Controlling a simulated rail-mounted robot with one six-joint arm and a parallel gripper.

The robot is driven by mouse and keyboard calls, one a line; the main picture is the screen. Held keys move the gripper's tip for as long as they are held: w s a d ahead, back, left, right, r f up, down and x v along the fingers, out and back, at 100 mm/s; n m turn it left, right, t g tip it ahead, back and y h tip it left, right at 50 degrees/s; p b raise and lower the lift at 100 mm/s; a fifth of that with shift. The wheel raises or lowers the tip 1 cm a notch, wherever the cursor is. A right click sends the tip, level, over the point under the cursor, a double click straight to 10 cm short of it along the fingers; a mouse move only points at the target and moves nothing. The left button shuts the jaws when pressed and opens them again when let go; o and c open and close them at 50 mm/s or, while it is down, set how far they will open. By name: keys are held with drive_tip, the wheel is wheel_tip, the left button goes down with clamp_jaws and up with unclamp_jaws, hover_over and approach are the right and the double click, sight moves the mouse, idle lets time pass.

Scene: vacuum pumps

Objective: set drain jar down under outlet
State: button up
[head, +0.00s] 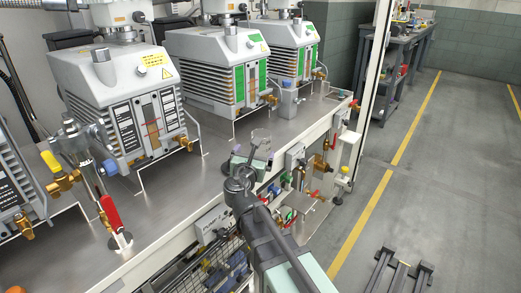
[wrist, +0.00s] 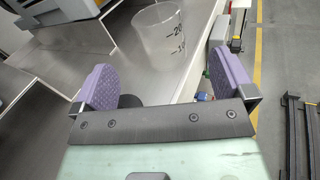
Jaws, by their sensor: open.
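The drain jar (wrist: 165,38) is a clear beaker with dark graduation marks, standing upright on the steel bench in the wrist view. In the head view the jar (head: 261,137) shows near the bench's front edge, just beyond my gripper (head: 254,154). In the wrist view my gripper (wrist: 163,75) is open, its purple pads wide apart, with the jar ahead between their lines and not clasped. Brass outlet valves (head: 184,142) and (head: 268,99) stick out from the pumps' fronts. Which outlet is meant, I cannot tell. The jar's base is partly hidden in the head view.
White and grey vacuum pumps (head: 115,95) stand in a row along the steel bench (head: 190,185). A red-handled valve (head: 111,216) stands at the left front. Valves and fittings (head: 318,165) crowd the bench's front side. The floor to the right is mostly clear.

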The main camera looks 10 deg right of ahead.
sight(263, 132)
drive_tip(key=shift+s+a+n, duration=0.1)
drive_tip(key=shift+a+n, duration=0.15)
drive_tip(key=shift+n, duration=0.35)
drive_tip(key=x, duration=1.2)
drive_tip(key=c, duration=1.1)
drive_tip(key=shift+r, duration=0.1)
wheel_tip(263, 132, up, 20)
drive_tip(key=p, duration=2)
